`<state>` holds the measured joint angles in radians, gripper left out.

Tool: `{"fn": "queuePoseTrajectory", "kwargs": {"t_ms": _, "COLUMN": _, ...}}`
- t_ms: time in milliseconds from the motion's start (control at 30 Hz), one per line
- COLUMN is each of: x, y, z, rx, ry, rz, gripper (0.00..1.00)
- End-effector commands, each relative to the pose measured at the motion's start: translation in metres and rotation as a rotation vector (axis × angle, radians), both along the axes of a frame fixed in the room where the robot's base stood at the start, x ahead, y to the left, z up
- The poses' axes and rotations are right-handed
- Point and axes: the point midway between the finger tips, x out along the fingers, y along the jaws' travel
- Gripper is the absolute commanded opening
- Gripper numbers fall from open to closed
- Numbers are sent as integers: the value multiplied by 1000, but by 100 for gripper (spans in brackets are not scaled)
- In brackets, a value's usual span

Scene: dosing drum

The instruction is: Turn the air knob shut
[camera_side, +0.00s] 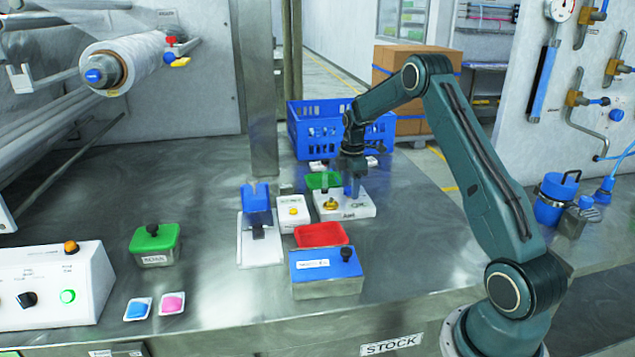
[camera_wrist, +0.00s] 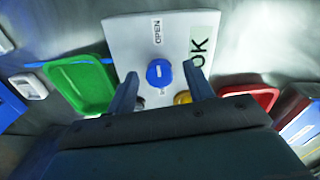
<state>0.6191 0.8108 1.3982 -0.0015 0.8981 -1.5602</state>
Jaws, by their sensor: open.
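The blue air knob (camera_wrist: 159,74) sits on a white panel (camera_wrist: 125,38) with an OPEN label beyond it in the wrist view. A short white mark shows on the knob's top, roughly in line with that label. My gripper (camera_wrist: 161,72) is open, with one finger on each side of the knob and a visible gap on both sides. In the side view my gripper (camera_side: 349,184) points down over the white panel (camera_side: 330,211), and the knob (camera_side: 348,191) shows small at its fingers. Whether the fingertips reach down beside the knob is hard to tell.
A brass-coloured button (camera_side: 331,204) sits on the same panel, close to one finger. A green tray (camera_side: 322,180) and a red tray (camera_side: 321,235) flank the panel. A blue crate (camera_side: 310,128) stands behind.

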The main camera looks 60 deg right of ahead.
Motion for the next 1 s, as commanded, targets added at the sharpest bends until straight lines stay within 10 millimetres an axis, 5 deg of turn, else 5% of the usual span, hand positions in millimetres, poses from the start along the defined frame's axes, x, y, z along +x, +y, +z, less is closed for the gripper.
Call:
{"fn": "queuePoseTrajectory", "kwargs": {"t_ms": 167, "x": 0, "y": 0, "z": 0, "rx": 0, "ry": 0, "rz": 0, "gripper": 52}}
{"fn": "queuePoseTrajectory", "kwargs": {"t_ms": 400, "x": 0, "y": 0, "z": 0, "rx": 0, "ry": 0, "rz": 0, "gripper": 8}}
{"fn": "queuePoseTrajectory", "kwargs": {"t_ms": 1000, "x": 0, "y": 0, "z": 1, "rx": 0, "ry": 2, "rz": -137, "gripper": 8}}
